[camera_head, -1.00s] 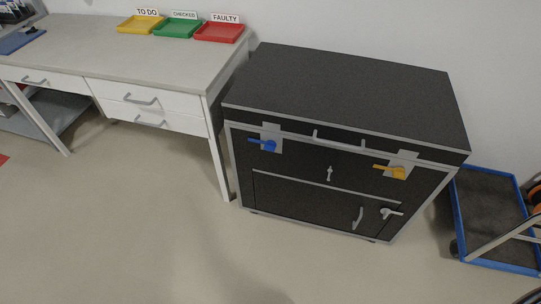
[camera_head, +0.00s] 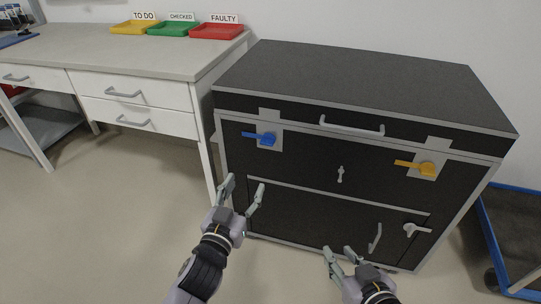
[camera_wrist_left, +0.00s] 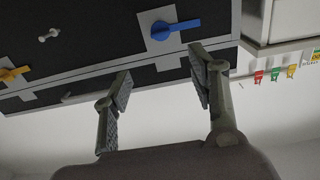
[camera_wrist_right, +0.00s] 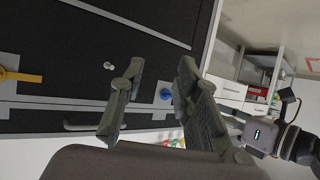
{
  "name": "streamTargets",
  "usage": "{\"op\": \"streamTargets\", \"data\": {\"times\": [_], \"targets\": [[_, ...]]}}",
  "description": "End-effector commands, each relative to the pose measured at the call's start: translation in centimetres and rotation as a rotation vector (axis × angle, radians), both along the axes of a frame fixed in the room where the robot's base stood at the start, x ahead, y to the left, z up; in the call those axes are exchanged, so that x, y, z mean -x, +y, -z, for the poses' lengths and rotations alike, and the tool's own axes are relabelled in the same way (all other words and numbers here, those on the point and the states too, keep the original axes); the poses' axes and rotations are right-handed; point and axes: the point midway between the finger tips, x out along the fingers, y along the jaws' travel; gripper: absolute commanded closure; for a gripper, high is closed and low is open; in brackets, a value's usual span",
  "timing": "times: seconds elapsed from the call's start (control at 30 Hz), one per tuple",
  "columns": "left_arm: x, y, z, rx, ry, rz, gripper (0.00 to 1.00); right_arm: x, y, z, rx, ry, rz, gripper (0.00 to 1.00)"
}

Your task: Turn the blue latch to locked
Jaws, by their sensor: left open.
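The blue latch (camera_head: 266,138) is on a grey plate at the upper left of the black cabinet's front. Its handle points left, roughly level, in the head view. In the left wrist view the blue latch (camera_wrist_left: 163,30) lies just beyond the fingertips. My left gripper (camera_head: 243,188) is open and empty, in front of the cabinet and below the latch, not touching it. My right gripper (camera_head: 338,252) is open and empty, low in front of the cabinet. In the right wrist view the blue latch (camera_wrist_right: 166,94) shows between the fingers.
A yellow latch (camera_head: 427,169) is at the cabinet's upper right, with a silver knob (camera_head: 340,174) between the latches. A bar handle (camera_head: 352,126) runs along the top edge. A white desk (camera_head: 130,55) stands left. A blue-rimmed cart (camera_head: 513,235) stands right.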

Motion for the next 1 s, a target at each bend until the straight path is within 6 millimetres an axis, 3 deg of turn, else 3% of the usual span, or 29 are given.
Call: {"op": "streamTargets", "data": {"times": [0.27,0.53,0.8,1.0], "targets": [[-4.0,-1.3,-0.1,-0.001,-0.006,0.000,0.47,-1.8,0.9,-2.8,-0.041,-0.173,-0.012,0.70],[-9.4,-3.1,0.0,-0.002,-0.004,0.000,0.47,-3.3,2.1,-8.3,-0.116,-0.473,-0.032,0.70],[-13.8,-4.5,0.0,-0.001,-0.003,0.000,0.47,-2.8,2.8,-13.8,-0.193,-0.767,-0.047,0.70],[-15.7,-5.1,0.0,-0.001,-0.001,0.000,0.47,-1.8,2.9,-16.5,-0.235,-0.918,-0.055,0.70]]}}
